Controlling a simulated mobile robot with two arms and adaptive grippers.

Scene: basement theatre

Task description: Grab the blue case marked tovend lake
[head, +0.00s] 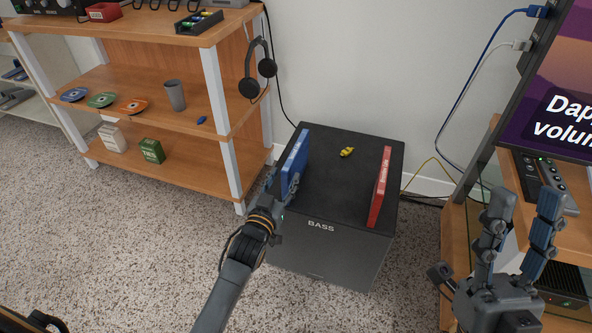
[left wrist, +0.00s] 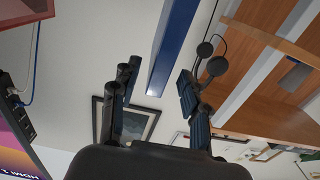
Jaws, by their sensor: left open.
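A blue case (head: 294,162) stands upright on its edge on the left side of the black bass speaker (head: 340,190); its lettering is too small to read. My left gripper (head: 282,188) is at the near end of the case, partly overlapping it. In the left wrist view the blue case (left wrist: 174,46) shows as a long strip ahead of the open fingers (left wrist: 157,86), in line with the gap between them. Whether a finger touches it I cannot tell. My right gripper (head: 521,218) is open and empty at the lower right.
A red case (head: 380,187) stands upright on the speaker's right side, and a small yellow object (head: 347,152) lies between the cases. A wooden shelf unit (head: 185,130) with headphones (head: 256,68) stands left. A screen (head: 560,85) and media stand are right.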

